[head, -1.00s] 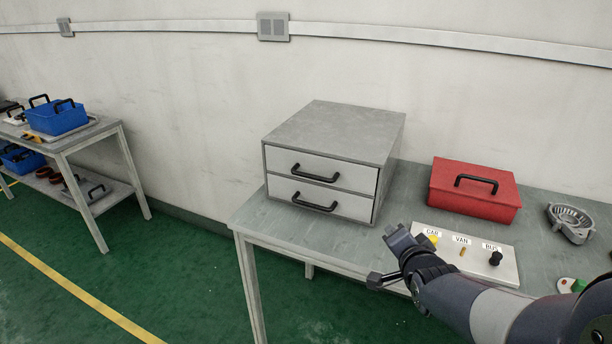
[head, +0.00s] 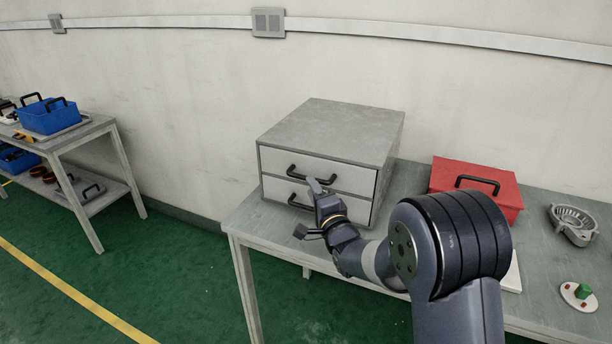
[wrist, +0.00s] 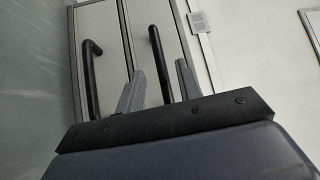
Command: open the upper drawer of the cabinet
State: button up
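The grey cabinet (head: 330,132) stands on the table with both drawers shut. The upper drawer (head: 345,178) has a black bar handle (head: 308,174); the lower drawer has a similar one (head: 298,201), partly hidden by my gripper. My gripper (head: 318,186) is in front of the drawer fronts, near the right end of the upper handle. In the wrist view my gripper (wrist: 160,70) is open, one finger on each side of the upper handle (wrist: 157,50). The lower handle (wrist: 91,75) lies outside the left finger. I cannot tell whether the fingers touch the upper handle.
A red box (head: 495,192) stands to the right of the cabinet, with a grey metal housing (head: 573,224) beyond it. My arm covers most of the labelled panel. A second table with blue bins (head: 48,116) stands left.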

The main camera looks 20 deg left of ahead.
jog(key=shift+p+x, duration=0.5)
jog(key=shift+x, duration=2.15)
jog(key=shift+c, duration=0.4)
grip_shut()
